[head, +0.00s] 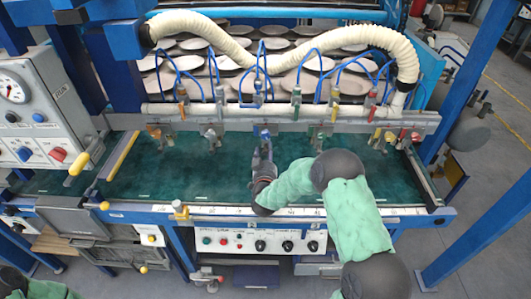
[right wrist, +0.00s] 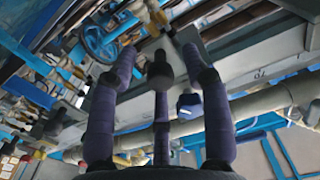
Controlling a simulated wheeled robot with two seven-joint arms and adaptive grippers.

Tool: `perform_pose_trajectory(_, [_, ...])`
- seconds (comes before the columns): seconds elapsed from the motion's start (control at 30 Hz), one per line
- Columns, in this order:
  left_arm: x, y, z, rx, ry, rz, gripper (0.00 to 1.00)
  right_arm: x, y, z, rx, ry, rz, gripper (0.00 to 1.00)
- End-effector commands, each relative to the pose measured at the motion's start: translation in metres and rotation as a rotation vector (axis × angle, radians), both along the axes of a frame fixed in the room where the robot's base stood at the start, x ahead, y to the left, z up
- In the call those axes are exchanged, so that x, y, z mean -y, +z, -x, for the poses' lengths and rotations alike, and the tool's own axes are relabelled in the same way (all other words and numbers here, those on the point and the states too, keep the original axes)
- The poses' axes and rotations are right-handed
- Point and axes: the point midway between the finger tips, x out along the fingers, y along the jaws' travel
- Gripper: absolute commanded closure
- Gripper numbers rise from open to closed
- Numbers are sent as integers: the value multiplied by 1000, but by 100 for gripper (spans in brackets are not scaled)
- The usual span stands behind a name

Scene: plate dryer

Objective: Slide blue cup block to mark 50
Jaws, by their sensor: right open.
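The blue cup block (head: 265,134) is on the long rail behind the green bed, near the middle of the row of blocks. My right gripper (head: 262,150) reaches over the bed from the front, with its fingers pointing up toward this block. In the right wrist view my right gripper (right wrist: 160,55) has its purple fingers spread with nothing between them. A small blue piece (right wrist: 188,101) shows beside the right finger there; I cannot tell whether it is the cup block. Contact with the block cannot be made out.
Other blocks in brown, grey, green and red sit along the rail (head: 350,117). A ribbed white hose (head: 330,38) and thin blue tubes hang above. A control panel (head: 40,115) stands at the left.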

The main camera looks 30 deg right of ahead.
Motion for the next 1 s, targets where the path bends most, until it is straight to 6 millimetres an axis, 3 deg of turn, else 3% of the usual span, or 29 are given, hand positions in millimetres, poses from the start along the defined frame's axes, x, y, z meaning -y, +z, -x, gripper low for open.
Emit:
perform_pose_trajectory(0.43, [0, -1, 0, 0, 0, 0, 53, 5, 0, -8, -1, 1, -1, 52])
perform_pose_trajectory(0.6, [0, -1, 0, 0, 0, 0, 53, 5, 0, -8, -1, 1, -1, 100])
perform_pose_trajectory(0.83, [0, -2, 0, 0, 0, 0, 53, 7, 0, -7, -1, 0, -1, 100])
perform_pose_trajectory(1.0, [0, -11, 0, 0, 0, 0, 53, 33, -2, 8, -1, -5, 1, 100])
